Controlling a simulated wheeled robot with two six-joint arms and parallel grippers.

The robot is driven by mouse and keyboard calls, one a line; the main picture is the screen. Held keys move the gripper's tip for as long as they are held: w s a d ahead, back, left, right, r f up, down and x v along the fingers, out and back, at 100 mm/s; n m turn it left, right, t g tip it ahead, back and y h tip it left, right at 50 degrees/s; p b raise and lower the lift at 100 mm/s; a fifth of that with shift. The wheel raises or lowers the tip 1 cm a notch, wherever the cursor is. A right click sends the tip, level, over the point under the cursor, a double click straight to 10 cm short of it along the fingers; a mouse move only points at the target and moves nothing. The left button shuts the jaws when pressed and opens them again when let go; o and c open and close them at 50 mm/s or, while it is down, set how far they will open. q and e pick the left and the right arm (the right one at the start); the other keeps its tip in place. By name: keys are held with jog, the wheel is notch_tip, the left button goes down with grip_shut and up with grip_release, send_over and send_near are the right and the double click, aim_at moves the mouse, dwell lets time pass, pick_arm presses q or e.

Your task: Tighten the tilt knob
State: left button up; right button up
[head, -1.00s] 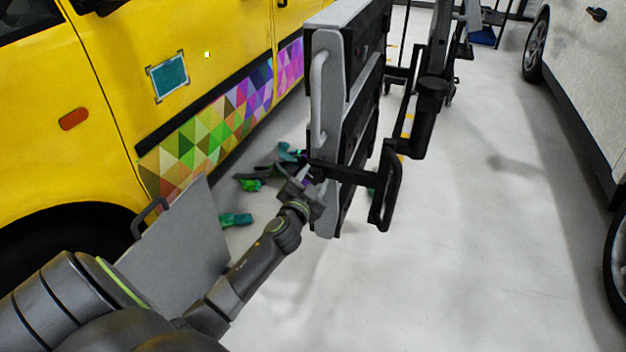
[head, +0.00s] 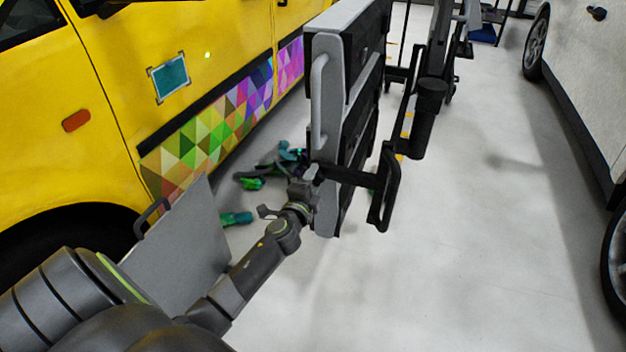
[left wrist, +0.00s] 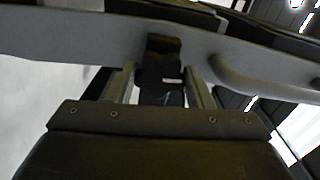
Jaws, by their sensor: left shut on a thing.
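The tilt knob (left wrist: 161,72) is a small black part at the edge of the grey panel, seen in the left wrist view between my two fingers. My left gripper (left wrist: 160,88) is shut on it, one finger on each side. In the head view my left gripper (head: 312,177) is at the lower left edge of the upright grey and black panel unit (head: 328,150). The knob is mostly hidden there by the gripper and the black bracket. My right gripper is not in view.
A black handle frame (head: 387,190) sticks out right of the panel. A yellow van (head: 100,120) stands at left and a white vehicle (head: 580,80) at right. A grey board (head: 180,250) and green items (head: 237,218) are near the van. The floor at right is clear.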

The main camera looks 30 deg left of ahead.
pick_arm(q)
jog(key=shift+m, duration=0.4)
jog(key=shift+f, duration=0.1)
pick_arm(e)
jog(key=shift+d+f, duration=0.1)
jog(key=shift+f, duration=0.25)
pick_arm(q)
jog(key=shift+m, duration=0.3)
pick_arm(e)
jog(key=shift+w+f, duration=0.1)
pick_arm(q)
jog(key=o, duration=0.8)
jog(key=shift+o, duration=0.9)
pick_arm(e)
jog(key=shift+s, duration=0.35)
